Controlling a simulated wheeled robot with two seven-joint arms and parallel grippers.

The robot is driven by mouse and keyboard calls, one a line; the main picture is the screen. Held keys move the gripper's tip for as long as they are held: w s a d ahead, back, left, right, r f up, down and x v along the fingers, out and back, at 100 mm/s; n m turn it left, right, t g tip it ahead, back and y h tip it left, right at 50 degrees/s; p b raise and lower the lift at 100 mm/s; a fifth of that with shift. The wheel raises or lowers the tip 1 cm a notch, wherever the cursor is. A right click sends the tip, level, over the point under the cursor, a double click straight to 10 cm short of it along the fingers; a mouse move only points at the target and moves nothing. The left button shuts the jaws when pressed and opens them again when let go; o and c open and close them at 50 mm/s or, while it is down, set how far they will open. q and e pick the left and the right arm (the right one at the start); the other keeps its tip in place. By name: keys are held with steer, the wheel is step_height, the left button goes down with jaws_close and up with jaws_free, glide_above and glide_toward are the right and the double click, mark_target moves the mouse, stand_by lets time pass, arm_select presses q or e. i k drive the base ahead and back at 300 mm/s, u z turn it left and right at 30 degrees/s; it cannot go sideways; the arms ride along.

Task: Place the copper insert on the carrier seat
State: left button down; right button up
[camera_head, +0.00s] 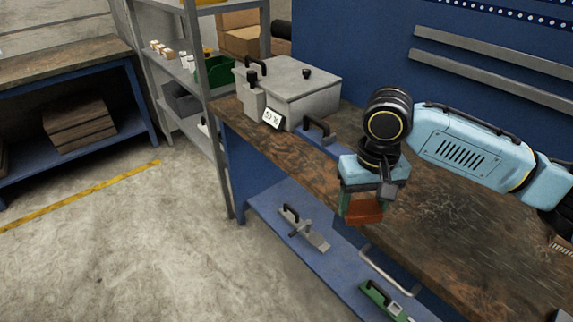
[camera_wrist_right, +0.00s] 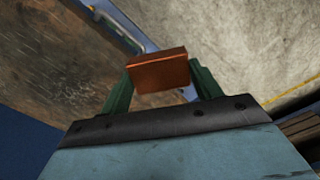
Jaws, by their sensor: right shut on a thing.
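The copper insert (camera_head: 364,211) is a reddish-brown block held between the fingers of my right gripper (camera_head: 361,208), at the front edge of the wooden workbench. In the right wrist view the copper insert (camera_wrist_right: 158,72) sits between the two green fingers of my right gripper (camera_wrist_right: 157,80), which is shut on it. The gripper hangs downward in the head view, and the insert is clear of any surface I can make out. I cannot identify the carrier seat for certain in either view. My left gripper is not in view.
A grey lidded box (camera_head: 300,92) with a small numeric display (camera_head: 272,118) stands at the back left of the workbench (camera_head: 450,235). The blue lower shelf (camera_head: 262,198) holds a grey handled tool (camera_head: 304,230) and a green handled item (camera_head: 385,300). Metal shelving (camera_head: 205,100) stands left.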

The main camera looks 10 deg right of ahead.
mark_target(339, 149)
steer(key=u, duration=0.55)
steer(key=k, duration=0.75)
steer(key=u, duration=0.75)
steer(key=i, duration=1.25)
steer(key=z, duration=0.4)
steer(key=i, duration=1.35)
steer(key=z, duration=1.65)
steer(key=i, duration=0.75)
steer(key=z, duration=0.75)
